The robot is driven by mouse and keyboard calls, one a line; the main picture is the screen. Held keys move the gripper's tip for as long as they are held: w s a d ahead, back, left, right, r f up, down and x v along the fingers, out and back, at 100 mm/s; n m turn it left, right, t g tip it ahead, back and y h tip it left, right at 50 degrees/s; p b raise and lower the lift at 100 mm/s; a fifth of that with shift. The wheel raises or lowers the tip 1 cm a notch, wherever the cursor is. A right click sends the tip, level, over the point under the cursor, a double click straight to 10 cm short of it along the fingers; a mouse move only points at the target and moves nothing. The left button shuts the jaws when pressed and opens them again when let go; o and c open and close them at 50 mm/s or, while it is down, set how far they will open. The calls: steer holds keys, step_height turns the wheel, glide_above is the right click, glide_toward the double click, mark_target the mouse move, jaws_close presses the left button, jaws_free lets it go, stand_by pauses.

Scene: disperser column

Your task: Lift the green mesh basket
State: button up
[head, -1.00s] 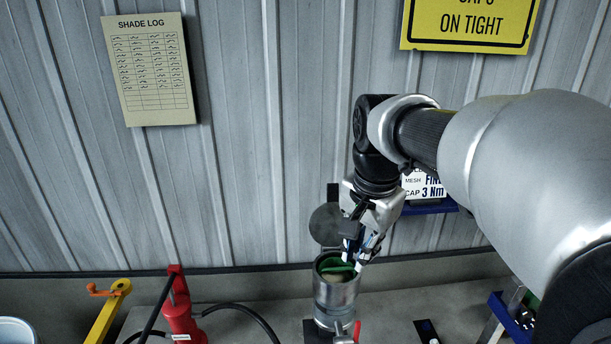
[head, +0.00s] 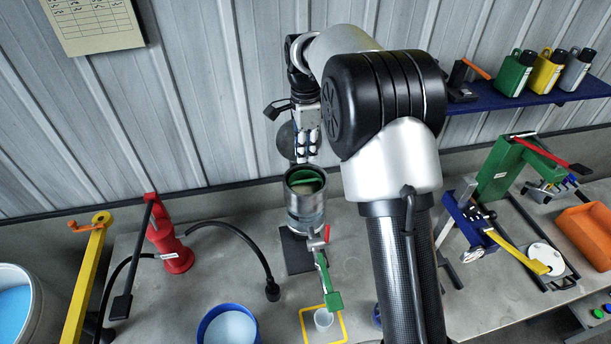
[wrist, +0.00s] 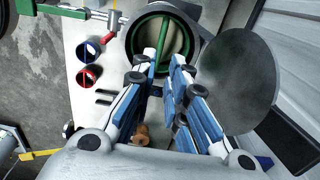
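The green mesh basket (head: 305,186) sits inside an open metal cylinder (head: 306,212); only its green rim, handle bar and pale inside show. In the wrist view, its green handle bar (wrist: 164,45) crosses the cylinder mouth. My gripper (head: 305,157) is above and behind the mouth, pointing down. In the wrist view, my gripper (wrist: 166,62) has a narrow gap between its blue-padded fingertips, and the bar lines up with this gap. The fingers look partly open and empty. The exact height between tips and bar is hard to tell.
A round grey lid (wrist: 222,82) stands open beside the mouth. A green-ended valve (head: 326,275) with a red handle sticks out in front. A red pump (head: 170,245) with black hoses stands left; a blue-rimmed bowl (head: 229,327) is front left. A blue shelf (head: 540,92) holds bottles at right.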

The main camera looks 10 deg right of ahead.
mark_target(306, 180)
step_height(306, 180, down, 12)
steer(key=shift+r, duration=0.2)
steer(key=shift+c, duration=0.5)
jaws_close()
stand_by(0.6)
steer(key=shift+r+p, duration=3.35)
steer(key=shift+r, duration=1.7)
